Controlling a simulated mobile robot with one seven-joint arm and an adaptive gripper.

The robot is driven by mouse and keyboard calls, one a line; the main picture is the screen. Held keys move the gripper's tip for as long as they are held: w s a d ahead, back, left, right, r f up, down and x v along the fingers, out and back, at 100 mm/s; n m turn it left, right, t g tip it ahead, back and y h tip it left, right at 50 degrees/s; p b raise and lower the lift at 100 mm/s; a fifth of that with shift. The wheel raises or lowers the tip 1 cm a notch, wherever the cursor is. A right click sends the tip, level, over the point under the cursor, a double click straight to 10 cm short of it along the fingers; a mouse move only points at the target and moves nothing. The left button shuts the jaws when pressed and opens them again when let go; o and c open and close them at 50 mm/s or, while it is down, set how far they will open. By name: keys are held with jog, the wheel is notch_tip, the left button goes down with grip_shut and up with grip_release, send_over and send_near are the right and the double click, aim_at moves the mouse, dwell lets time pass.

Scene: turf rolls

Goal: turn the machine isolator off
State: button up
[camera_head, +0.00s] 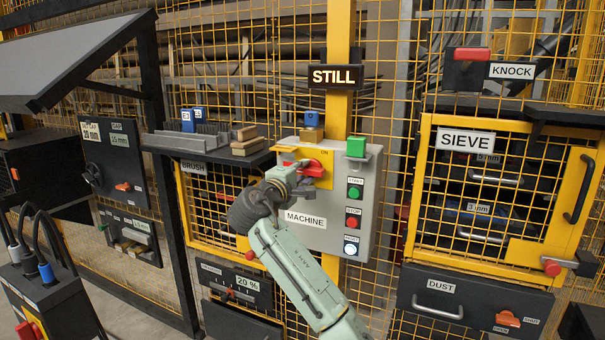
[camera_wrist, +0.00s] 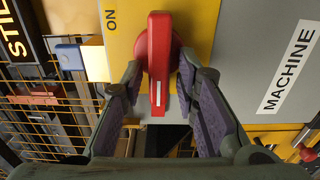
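The machine isolator is a red handle (camera_head: 309,166) on a yellow plate (camera_head: 322,180), on the upper left of the grey MACHINE box (camera_head: 357,205). In the wrist view the red handle (camera_wrist: 160,60) lies lengthwise between my fingers, a white mark on its near end. In the head view this is roughly level across the plate. The word ON is on the plate beside it; no OFF word shows. My gripper (camera_wrist: 161,75) has its fingers on either side of the handle, with narrow gaps seeming to remain. In the head view my gripper (camera_head: 299,178) partly covers the handle.
START (camera_head: 354,192), STOP (camera_head: 352,222) and RESET buttons are on the box's right side. A green block (camera_head: 356,146) and a blue block (camera_head: 312,118) sit above it. A lit STILL sign (camera_head: 334,77) hangs above. The SIEVE cabinet (camera_head: 425,190) is to the right.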

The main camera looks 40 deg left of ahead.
jog(key=shift+o, duration=0.4)
jog(key=v, duration=1.2)
